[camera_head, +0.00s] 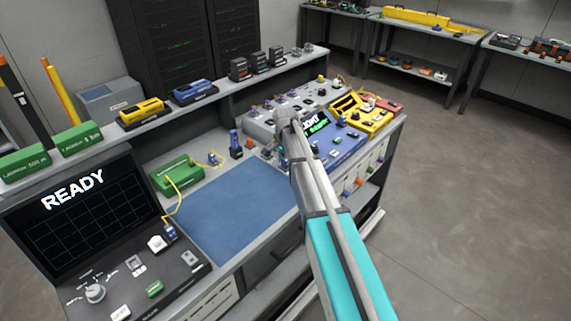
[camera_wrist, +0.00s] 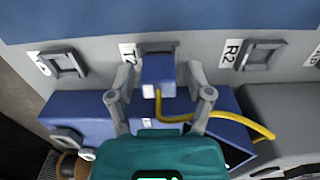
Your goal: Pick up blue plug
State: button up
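In the wrist view, a blue plug (camera_wrist: 158,76) with a yellow cable at its near end sits at the grey socket (camera_wrist: 157,47) by the label T2. I cannot tell how far it is inserted. My gripper (camera_wrist: 159,70) is open around the plug, with one finger on each side and a visible gap to both. In the head view my arm reaches over the back right of the bench and hides the gripper's fingers and this plug.
Sockets (camera_wrist: 63,64) and (camera_wrist: 258,55) flank the plug. The yellow cable (camera_wrist: 240,119) loops right over a blue box. In the head view, a blue console (camera_head: 345,147) and yellow unit (camera_head: 362,112) stand close to my arm. The blue mat (camera_head: 232,213) is clear.

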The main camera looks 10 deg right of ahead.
jog(key=c, duration=0.6)
jog(key=shift+r, duration=0.1)
jog(key=shift+c, duration=0.2)
notch_tip(320, 180, up, 3)
jog(key=p, duration=0.3)
jog(key=shift+f, duration=0.2)
jog(key=s+a+r+p, duration=0.2)
jog(key=s+r+p, duration=0.8)
jog(key=s, duration=0.3)
jog(key=shift+s, duration=0.4)
jog(key=shift+r, duration=0.1)
